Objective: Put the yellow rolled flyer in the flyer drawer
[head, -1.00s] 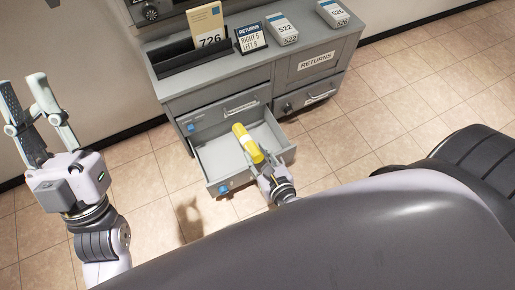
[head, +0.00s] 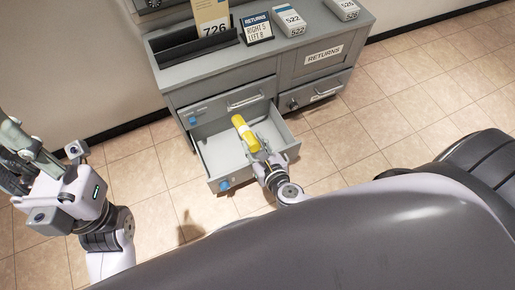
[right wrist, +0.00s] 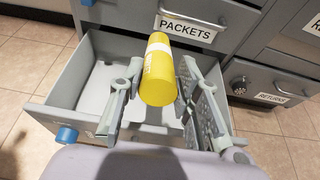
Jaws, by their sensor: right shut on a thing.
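The yellow rolled flyer (head: 244,132) has a pale band around it. My right gripper (head: 257,148) is shut on its near end. The flyer is tilted, with its far end pointing toward the cabinet. It is over the pulled-out lower left drawer (head: 220,150), which looks empty. In the right wrist view the flyer (right wrist: 158,75) lies between my two fingers, above the drawer (right wrist: 95,88). I cannot tell whether it touches the drawer floor. No label on the open drawer is readable. My left gripper (head: 22,150) is open and empty at the left edge, away from the cabinet.
The grey cabinet (head: 270,70) carries a dark tray (head: 185,48), a returns sign (head: 256,28) and white boxes (head: 290,22). The closed drawer above is labelled PACKETS (right wrist: 186,27). The tiled floor around is clear.

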